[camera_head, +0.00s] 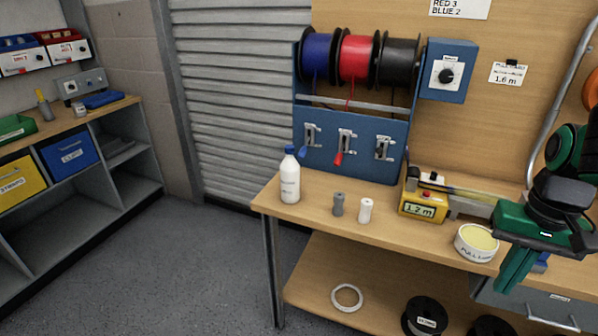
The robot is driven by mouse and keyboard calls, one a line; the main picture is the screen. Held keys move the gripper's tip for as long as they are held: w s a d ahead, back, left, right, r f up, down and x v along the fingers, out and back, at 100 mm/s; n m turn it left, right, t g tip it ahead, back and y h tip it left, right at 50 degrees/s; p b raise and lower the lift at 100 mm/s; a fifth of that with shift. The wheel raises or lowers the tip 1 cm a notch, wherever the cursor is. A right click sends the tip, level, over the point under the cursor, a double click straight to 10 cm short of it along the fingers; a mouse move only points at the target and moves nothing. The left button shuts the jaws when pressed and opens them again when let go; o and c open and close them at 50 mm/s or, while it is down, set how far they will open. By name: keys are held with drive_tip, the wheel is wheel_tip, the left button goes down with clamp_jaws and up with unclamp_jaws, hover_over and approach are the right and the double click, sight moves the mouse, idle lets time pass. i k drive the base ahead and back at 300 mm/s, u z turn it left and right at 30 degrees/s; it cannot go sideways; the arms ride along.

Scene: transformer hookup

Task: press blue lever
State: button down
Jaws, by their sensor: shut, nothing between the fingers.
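The blue lever (303,152) sits on the left latch of a blue panel below the wire spools, its blue end hanging low and to the left. A white bottle with a blue cap (290,178) stands just in front and to the left of it. My gripper (508,284) is at the right of the view, green and black, pointing down over the front of the bench, shut and empty. It is well to the right of the blue lever and apart from it.
A red lever (338,158) is beside the blue one. Blue, red and black spools (357,58) hang above. On the bench (318,222) stand a grey and a white cylinder (366,210), a yellow meter reading 1.2 m (418,208) and a round tub (476,250).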

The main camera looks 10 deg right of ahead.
sight(303, 151)
drive_tip(key=k, duration=0.45)
drive_tip(key=u, duration=0.4)
drive_tip(key=i, duration=0.55)
drive_tip(key=u, duration=0.7)
drive_tip(key=i, duration=1.45)
drive_tip(key=z, duration=0.4)
